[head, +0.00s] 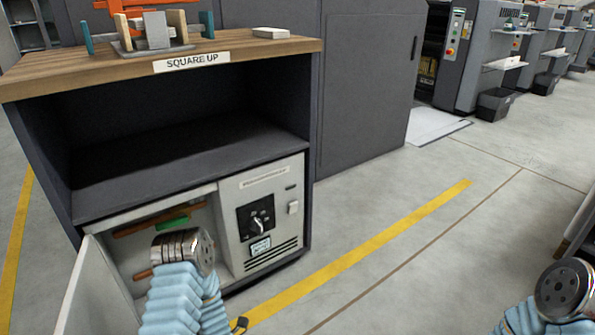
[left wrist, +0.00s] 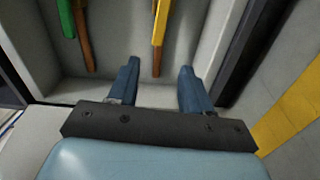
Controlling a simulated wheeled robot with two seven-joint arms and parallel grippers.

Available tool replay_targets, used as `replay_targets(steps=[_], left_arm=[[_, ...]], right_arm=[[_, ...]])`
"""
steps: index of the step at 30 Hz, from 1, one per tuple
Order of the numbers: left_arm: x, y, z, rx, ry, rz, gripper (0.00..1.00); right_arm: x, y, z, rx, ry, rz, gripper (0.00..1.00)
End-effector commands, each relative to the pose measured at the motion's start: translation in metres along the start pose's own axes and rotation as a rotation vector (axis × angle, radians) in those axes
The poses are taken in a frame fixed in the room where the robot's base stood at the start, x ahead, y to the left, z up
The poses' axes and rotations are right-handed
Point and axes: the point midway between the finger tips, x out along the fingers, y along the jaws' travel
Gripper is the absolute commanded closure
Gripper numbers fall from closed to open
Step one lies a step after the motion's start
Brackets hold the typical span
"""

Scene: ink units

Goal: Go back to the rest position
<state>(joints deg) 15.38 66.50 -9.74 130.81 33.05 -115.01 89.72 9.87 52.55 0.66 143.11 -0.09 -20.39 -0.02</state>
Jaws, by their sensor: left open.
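My left gripper (left wrist: 160,66) shows in the left wrist view with its two blue fingers apart and nothing between them. It points into the open lower compartment (left wrist: 108,90) of a cabinet. In the head view my left arm stands in front of that compartment, and its gripper cannot be made out there. Ahead of the fingers are a yellow-handled tool (left wrist: 160,22) and a green-handled tool (left wrist: 68,18), each with a brown part. My right arm shows only at the lower right of the head view; its gripper is out of view.
The compartment's white door (head: 92,290) stands open at the left. A grey panel with a black switch (head: 258,222) adjoins the compartment. Above are an empty shelf (head: 190,160) and a wooden top (head: 235,47) with a fixture (head: 155,35). Floor at the right (head: 420,260) is clear.

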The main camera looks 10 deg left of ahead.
Motion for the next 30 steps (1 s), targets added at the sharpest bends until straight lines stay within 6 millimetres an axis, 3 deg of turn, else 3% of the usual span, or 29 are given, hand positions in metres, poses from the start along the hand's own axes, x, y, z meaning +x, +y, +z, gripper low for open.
replay_targets(steps=[5, 8, 12, 16, 22, 24, 30], left_arm=[[-0.008, -0.026, 0.021, 0.125, -0.092, -0.179, 0.51], [-0.035, -0.059, 0.055, 0.330, -0.296, -0.402, 0.51], [-0.111, -0.095, 0.100, 0.691, -0.770, -0.635, 0.51], [-0.187, -0.103, 0.115, 0.969, -1.225, -0.680, 0.51], [-0.287, -0.090, 0.097, 1.289, -1.893, -0.536, 0.51], [-0.291, -0.057, 0.093, 1.301, -1.918, -0.527, 0.51], [-0.293, 0.001, 0.089, 1.300, -1.919, -0.530, 0.51]], right_arm=[[0.000, 0.000, 0.000, 0.000, 0.000, 0.000, 0.51], [0.000, 0.000, 0.000, 0.000, 0.000, 0.000, 0.51], [0.000, 0.000, 0.000, 0.000, 0.000, 0.000, 0.51], [0.000, 0.000, 0.000, 0.000, 0.000, 0.000, 0.51], [0.000, 0.000, 0.000, 0.000, 0.000, 0.000, 0.51], [-0.031, -0.012, 0.000, -0.001, -0.002, 0.000, 0.51], [-0.086, -0.035, 0.001, -0.007, -0.007, -0.002, 0.51]])
